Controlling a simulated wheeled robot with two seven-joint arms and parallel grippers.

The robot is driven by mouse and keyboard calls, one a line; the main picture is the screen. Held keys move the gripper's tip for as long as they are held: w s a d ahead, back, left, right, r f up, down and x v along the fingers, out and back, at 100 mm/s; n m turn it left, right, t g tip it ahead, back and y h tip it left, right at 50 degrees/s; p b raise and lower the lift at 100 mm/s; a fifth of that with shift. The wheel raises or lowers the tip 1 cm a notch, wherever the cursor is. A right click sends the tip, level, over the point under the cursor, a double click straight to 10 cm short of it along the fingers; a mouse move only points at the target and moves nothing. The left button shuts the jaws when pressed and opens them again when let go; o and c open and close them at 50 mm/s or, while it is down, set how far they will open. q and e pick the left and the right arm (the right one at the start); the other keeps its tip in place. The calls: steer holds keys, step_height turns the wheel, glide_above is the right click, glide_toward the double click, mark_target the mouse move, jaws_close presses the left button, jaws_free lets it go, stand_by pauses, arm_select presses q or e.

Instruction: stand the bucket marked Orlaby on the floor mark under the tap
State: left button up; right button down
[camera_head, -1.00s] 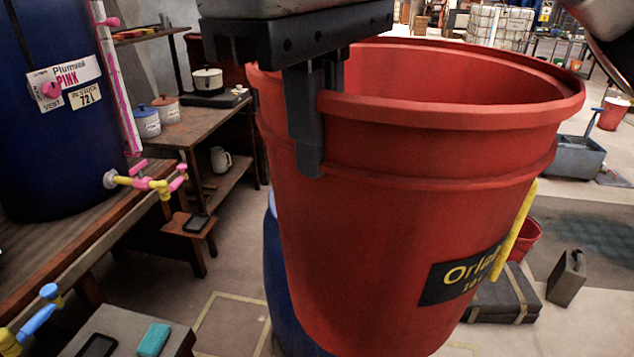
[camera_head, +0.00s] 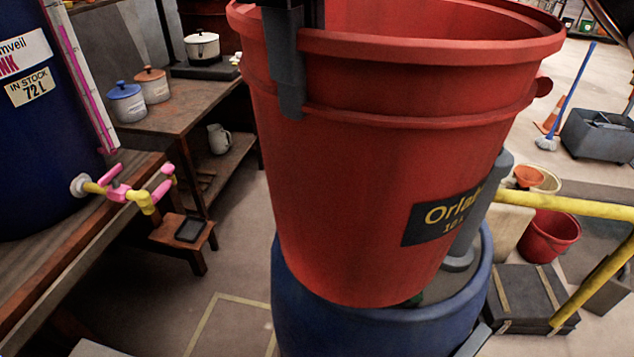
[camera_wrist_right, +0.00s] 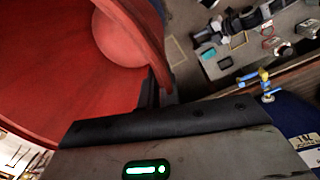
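The red bucket marked Orlaby (camera_head: 380,190) hangs upright in the middle of the head view. My right gripper (camera_head: 288,60) is shut on its rim, one finger outside the wall; the wrist view shows the fingers (camera_wrist_right: 158,88) at the rim and the bucket's inside (camera_wrist_right: 60,70). A yellow outlined floor mark (camera_head: 213,322) lies on the floor, lower left of the bucket and partly hidden by it. A pink and yellow tap (camera_head: 130,190) sticks out from the blue Plumveil vat (camera_head: 40,130) at left, above that floor. My left gripper is out of view.
A wooden bench (camera_head: 70,255) edges the left side, with a small stool (camera_head: 183,235) beyond the tap. A blue round-rimmed thing (camera_head: 350,325) shows below the bucket. Yellow bars (camera_head: 580,208), a black case (camera_head: 530,297) and another red bucket (camera_head: 550,235) are at right.

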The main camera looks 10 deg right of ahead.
steer(key=w+f+p, duration=0.1)
steer(key=w+f, duration=1.1)
steer(key=w, duration=0.1)
steer(key=shift+d+f+p, duration=0.15)
steer(key=shift+f+p, duration=0.15)
steer(key=shift+p, duration=0.1)
steer(key=shift+f, duration=0.1)
steer(key=shift+f, duration=0.15)
steer(key=c, duration=1.6)
jaws_free()
